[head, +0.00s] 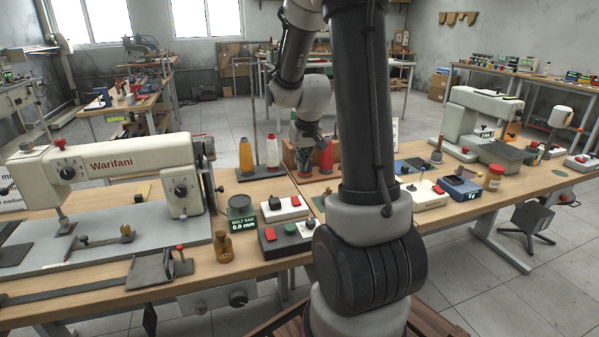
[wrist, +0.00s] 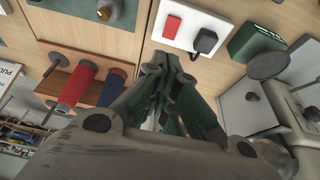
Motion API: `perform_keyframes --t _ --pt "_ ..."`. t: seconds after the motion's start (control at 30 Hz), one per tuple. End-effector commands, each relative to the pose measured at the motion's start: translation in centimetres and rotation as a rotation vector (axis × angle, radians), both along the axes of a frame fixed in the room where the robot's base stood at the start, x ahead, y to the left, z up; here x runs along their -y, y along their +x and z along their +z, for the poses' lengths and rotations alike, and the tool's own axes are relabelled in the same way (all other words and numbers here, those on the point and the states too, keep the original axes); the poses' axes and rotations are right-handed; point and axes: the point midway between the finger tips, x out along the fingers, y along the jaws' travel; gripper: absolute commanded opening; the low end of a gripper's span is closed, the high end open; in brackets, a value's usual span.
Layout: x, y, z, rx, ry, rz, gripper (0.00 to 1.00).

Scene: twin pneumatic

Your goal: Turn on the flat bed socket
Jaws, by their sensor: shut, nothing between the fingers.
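The flat bed socket (head: 284,214) is a white box on the wooden bench, right of the Warifani flat bed machine (head: 122,163). It carries a red rocker switch (head: 295,201) and a black plug (head: 275,203). In the wrist view the socket (wrist: 190,39) lies beyond the fingertips, with the red switch (wrist: 173,25) left of the plug (wrist: 205,42). I cannot tell whether the switch is on. My gripper (head: 304,174) points down behind the socket in the head view; it also shows in the wrist view (wrist: 166,62), shut, empty and apart from the socket.
A dark control box (head: 283,242) with red and green buttons stands in front of the socket. A green readout box (head: 243,226) is left of it. Thread spools (head: 246,157) stand behind. Another white socket (head: 428,200) is to the right, beyond my arm.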

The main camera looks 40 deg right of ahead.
Motion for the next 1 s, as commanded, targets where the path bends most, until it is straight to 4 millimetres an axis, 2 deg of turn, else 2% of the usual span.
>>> perform_keyframes --t 0.3,0.5,0.7,1.0 --pt "0.7 2.0 -6.4 -0.006 0.002 0.0 0.0" --pt "1.0 3.2 -9.8 -0.005 0.002 0.0 0.0" --pt "1.3 3.9 -11.5 -0.002 0.001 0.0 0.0" --pt "1.3 4.1 -11.9 -0.001 0.0 0.0 0.0"
